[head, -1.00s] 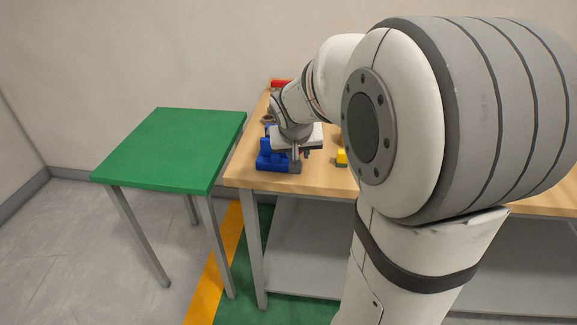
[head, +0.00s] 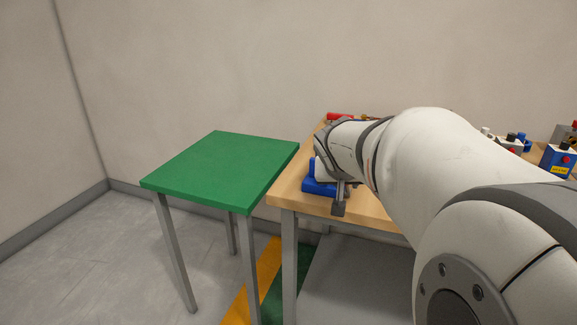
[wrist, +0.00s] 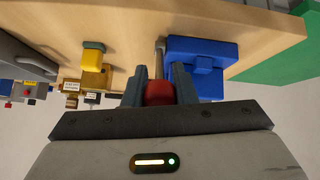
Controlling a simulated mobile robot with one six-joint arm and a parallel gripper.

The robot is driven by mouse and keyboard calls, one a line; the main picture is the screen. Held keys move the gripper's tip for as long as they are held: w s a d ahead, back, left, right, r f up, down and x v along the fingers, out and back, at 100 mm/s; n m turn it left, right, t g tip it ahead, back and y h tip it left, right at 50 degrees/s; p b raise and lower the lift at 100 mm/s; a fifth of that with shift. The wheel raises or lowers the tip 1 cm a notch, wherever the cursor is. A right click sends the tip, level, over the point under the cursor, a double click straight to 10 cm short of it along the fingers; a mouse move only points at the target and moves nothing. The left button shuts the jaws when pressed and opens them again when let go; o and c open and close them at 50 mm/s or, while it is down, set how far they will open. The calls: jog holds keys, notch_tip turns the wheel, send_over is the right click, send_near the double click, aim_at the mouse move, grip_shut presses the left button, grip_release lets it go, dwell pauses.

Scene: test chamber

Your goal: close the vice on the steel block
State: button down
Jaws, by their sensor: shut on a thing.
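The blue vice (head: 318,188) sits near the front left corner of the wooden bench, partly hidden by my arm. In the wrist view the vice (wrist: 205,52) is to the right of my fingers, with a grey rod (wrist: 160,50) beside it. My gripper (wrist: 159,72) is shut on a red knob (wrist: 159,93), which sits between both fingers at the near end of the rod. I cannot make out the steel block or the gap between the vice jaws.
A green table (head: 220,170) stands left of the bench (head: 375,214). A yellow object (wrist: 92,75) is beside my gripper on the bench. A pale wall is behind.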

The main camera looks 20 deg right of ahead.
jog(key=shift+f, duration=0.1)
jog(key=c, duration=1.2)
grip_release()
jog(key=shift+o, duration=0.2)
jog(key=shift+s+r, duration=0.1)
jog(key=shift+r, duration=0.1)
jog(key=p+v, duration=0.1)
jog(key=v, duration=0.6)
jog(key=shift+s+a+r, duration=0.15)
jog(key=shift+a+r, duration=0.05)
